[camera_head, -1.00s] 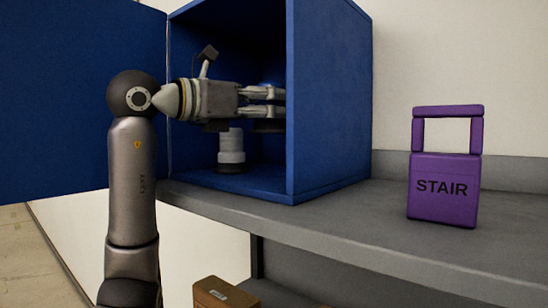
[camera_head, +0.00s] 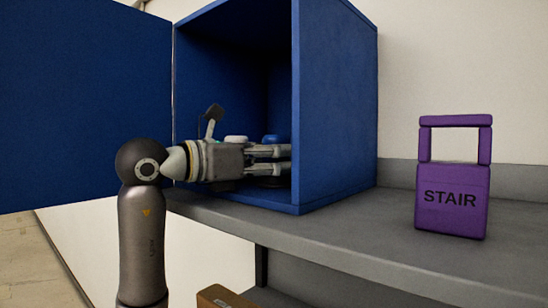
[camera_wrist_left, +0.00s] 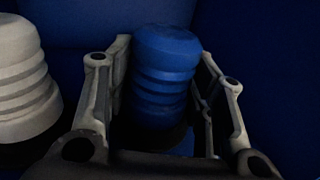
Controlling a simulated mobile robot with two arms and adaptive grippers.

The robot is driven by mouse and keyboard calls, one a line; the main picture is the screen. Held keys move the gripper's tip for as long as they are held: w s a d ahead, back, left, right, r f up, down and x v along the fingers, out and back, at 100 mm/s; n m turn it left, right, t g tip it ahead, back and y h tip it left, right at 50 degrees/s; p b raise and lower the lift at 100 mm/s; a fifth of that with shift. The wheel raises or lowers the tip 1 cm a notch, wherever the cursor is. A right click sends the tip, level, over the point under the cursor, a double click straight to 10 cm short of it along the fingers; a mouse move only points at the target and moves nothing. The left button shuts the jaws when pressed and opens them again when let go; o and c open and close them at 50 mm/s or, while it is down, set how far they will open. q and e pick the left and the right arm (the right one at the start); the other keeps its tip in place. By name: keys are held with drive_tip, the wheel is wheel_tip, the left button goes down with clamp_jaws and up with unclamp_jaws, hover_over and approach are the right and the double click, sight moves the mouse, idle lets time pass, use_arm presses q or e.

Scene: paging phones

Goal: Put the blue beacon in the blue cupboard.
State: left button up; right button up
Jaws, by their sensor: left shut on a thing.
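The blue cupboard (camera_head: 334,105) stands on a grey shelf with its door (camera_head: 85,110) swung open to the left. My left gripper (camera_head: 288,159) reaches inside, low down near the cupboard floor. It is shut on the blue beacon (camera_wrist_left: 163,72), which stands upright between its fingers in the left wrist view. In the head view the beacon's blue top (camera_head: 272,139) shows above the fingers, and the rest is mostly hidden. I cannot tell whether its base touches the floor. My right gripper is not in view.
A white ribbed beacon (camera_wrist_left: 24,80) stands beside the held one, mostly hidden by my gripper in the head view. A purple STAIR block (camera_head: 452,198) with a handle stands right of the cupboard on the grey shelf (camera_head: 345,235). A brown box (camera_head: 222,298) is below.

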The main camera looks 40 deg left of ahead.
use_arm(q)
drive_tip(key=shift+s+f, duration=0.1)
drive_tip(key=o, duration=1.3)
drive_tip(key=shift+o, duration=0.2)
drive_tip(key=b+v, duration=0.4)
drive_tip(key=v, duration=0.7)
drive_tip(key=shift+b, duration=0.35)
drive_tip(key=shift+s+a, duration=0.2)
drive_tip(key=shift+s, duration=0.25)
